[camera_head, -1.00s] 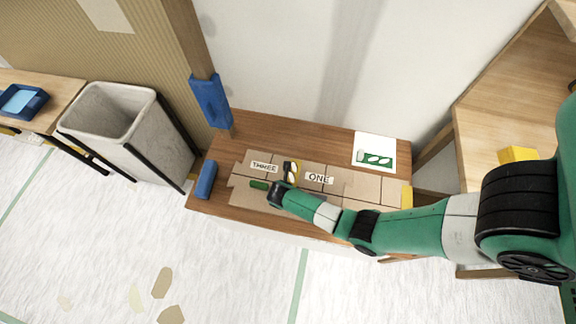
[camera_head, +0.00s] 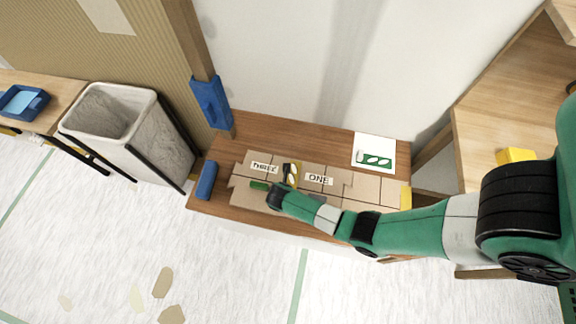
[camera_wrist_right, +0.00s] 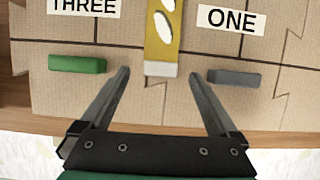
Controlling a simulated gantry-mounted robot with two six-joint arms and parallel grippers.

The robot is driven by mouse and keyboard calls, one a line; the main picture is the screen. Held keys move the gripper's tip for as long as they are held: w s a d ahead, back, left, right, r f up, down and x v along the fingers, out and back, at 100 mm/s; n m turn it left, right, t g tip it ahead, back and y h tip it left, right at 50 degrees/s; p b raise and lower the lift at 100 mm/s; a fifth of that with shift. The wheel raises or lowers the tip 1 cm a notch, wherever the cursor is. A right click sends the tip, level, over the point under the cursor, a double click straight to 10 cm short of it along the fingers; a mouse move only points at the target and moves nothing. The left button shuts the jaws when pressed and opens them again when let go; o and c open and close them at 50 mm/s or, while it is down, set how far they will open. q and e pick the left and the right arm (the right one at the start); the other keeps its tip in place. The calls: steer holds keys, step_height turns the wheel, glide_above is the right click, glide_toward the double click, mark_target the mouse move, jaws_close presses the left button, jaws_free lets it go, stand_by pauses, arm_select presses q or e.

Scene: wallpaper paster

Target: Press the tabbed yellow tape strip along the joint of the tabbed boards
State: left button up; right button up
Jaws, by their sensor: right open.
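The yellow tape strip (camera_wrist_right: 163,35) with white oval marks lies over the joint between the board labelled THREE (camera_wrist_right: 85,28) and the board labelled ONE (camera_wrist_right: 232,50). Its near end is a pale tab (camera_wrist_right: 160,69). The strip also shows in the head view (camera_head: 291,168), partly hidden by my right gripper (camera_head: 283,187). In the wrist view my right gripper (camera_wrist_right: 159,74) is open, its fingertips to either side of the pale tab with gaps to it. A green block (camera_wrist_right: 77,64) lies left of the fingers and a grey block (camera_wrist_right: 234,78) right of them. My left gripper is out of view.
The boards lie on a wooden table (camera_head: 225,140) against the wall. A blue block (camera_head: 206,180) is at its left end, a white card (camera_head: 374,150) at the back right, and a yellow piece (camera_head: 406,196) at the boards' right end. A grey bin (camera_head: 150,125) stands left.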

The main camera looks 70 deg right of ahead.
steer(key=p+v, duration=0.4)
steer(key=v, duration=0.5)
steer(key=shift+r, duration=0.3)
